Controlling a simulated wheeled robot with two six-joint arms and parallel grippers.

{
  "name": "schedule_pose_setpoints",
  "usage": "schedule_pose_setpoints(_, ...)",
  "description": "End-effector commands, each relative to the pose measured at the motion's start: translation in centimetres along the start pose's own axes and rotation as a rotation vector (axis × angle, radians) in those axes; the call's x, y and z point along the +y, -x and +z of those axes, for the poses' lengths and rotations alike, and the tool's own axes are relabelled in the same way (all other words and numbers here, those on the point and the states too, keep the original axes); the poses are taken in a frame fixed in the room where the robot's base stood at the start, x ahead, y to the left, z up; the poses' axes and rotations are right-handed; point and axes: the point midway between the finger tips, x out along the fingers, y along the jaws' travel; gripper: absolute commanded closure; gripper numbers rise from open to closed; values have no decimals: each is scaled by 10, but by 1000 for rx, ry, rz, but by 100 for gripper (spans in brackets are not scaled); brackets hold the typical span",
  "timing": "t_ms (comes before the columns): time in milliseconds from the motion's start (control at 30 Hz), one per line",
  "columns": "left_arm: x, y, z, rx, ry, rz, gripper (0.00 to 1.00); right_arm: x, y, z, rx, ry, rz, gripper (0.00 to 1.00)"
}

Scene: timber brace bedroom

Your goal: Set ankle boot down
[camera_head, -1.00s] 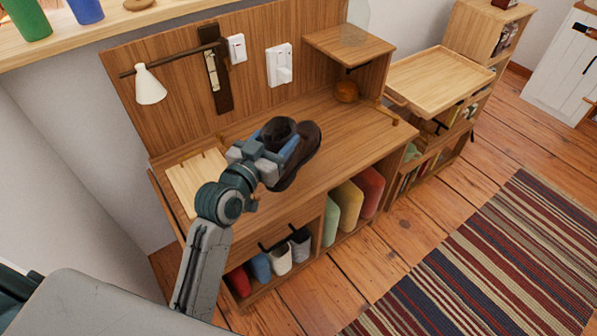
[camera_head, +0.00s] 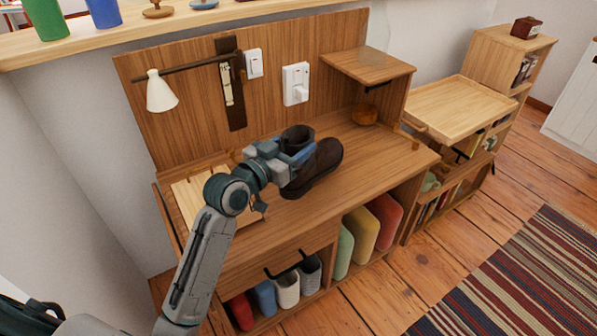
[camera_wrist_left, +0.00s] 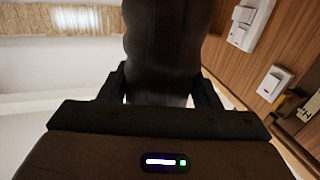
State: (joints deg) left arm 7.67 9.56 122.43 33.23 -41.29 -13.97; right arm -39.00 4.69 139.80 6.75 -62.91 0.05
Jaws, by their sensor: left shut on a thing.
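A dark brown ankle boot (camera_head: 318,166) is held over the wooden desk top (camera_head: 375,150), toe pointing right and shaft up. My left gripper (camera_head: 292,155) is shut on the boot's shaft from the left. In the left wrist view the boot (camera_wrist_left: 165,45) fills the middle between the two fingers of the left gripper (camera_wrist_left: 160,90). The boot's sole is very near or on the desk top; I cannot tell whether it touches. My right gripper is not in view.
A pale wooden board (camera_head: 200,200) lies left on the desk. A white lamp (camera_head: 160,92) and switches (camera_head: 296,84) are on the back panel. Desk space right of the boot is clear.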

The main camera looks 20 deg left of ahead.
Motion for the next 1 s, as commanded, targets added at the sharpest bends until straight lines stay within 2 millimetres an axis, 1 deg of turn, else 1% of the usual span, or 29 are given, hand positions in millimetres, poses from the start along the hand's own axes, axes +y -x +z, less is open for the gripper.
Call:
schedule_pose_setpoints(33,0,0,7,4,1,0,100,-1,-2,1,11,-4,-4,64)
schedule_pose_setpoints(167,0,0,17,5,-1,0,100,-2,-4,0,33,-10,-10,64)
schedule_pose_setpoints(400,-1,0,49,4,1,0,100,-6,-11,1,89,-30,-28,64)
schedule_pose_setpoints(500,-2,0,52,7,-1,-1,100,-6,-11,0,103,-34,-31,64)
schedule_pose_setpoints(700,-2,0,52,8,-1,-1,100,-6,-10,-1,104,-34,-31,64)
schedule_pose_setpoints(800,-2,0,55,7,-1,-1,100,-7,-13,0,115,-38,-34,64)
schedule_pose_setpoints(833,-2,0,56,3,-1,-1,39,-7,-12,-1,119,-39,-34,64)
schedule_pose_setpoints(900,-2,0,56,3,-1,-1,25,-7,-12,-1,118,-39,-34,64)
schedule_pose_setpoints(933,-2,0,56,3,-1,-1,21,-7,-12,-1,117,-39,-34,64)
schedule_pose_setpoints(1000,-2,0,56,3,-1,-1,21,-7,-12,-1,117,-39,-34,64)
